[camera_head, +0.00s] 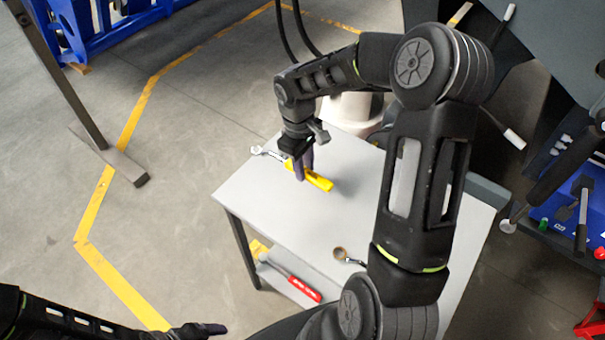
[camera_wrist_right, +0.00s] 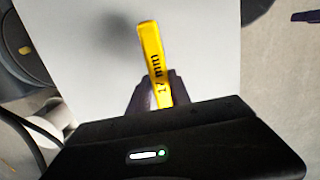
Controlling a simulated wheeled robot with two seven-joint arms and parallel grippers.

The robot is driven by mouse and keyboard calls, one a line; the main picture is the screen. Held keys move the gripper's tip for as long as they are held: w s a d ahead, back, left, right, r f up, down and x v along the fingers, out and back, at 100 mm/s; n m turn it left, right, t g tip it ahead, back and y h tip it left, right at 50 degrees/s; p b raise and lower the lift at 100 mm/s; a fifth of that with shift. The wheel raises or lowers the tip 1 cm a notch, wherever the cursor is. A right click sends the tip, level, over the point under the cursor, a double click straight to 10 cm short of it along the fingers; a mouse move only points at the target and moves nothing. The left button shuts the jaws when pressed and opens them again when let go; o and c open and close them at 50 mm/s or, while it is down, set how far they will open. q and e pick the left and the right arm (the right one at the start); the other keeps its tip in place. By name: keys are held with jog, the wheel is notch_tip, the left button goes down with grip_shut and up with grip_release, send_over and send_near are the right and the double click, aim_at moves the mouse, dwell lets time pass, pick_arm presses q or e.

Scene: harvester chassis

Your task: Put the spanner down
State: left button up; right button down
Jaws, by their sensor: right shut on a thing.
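The spanner (camera_head: 318,181) has a yellow handle and a silver open end (camera_head: 258,151). My right gripper (camera_head: 303,170) is shut on its yellow handle, over the far left part of the grey table (camera_head: 245,193). In the right wrist view the yellow handle (camera_wrist_right: 151,50) with black lettering sticks out between the dark fingertips (camera_wrist_right: 155,92). A soft shadow lies on the table beside it, and I cannot tell whether the spanner touches the surface. My left gripper (camera_head: 208,328) is at the bottom left of the head view, away from the table; its jaw state is unclear.
A small round-headed tool (camera_head: 341,254) lies on the table's near part, partly hidden by my right arm. A red-handled tool (camera_head: 304,289) lies on a lower shelf. Dark machinery (camera_head: 545,50) stands at the right. Table space around the spanner is clear.

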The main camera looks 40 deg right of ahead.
jog(key=shift+f, duration=1.95)
jog(key=c, duration=1.2)
grip_release()
jog(key=r, duration=0.8)
jog(key=w+r, duration=0.1)
jog(key=r, duration=0.3)
jog(key=shift+a+r+b, duration=0.1)
jog(key=shift+a+b, duration=0.1)
jog(key=shift+b, duration=0.15)
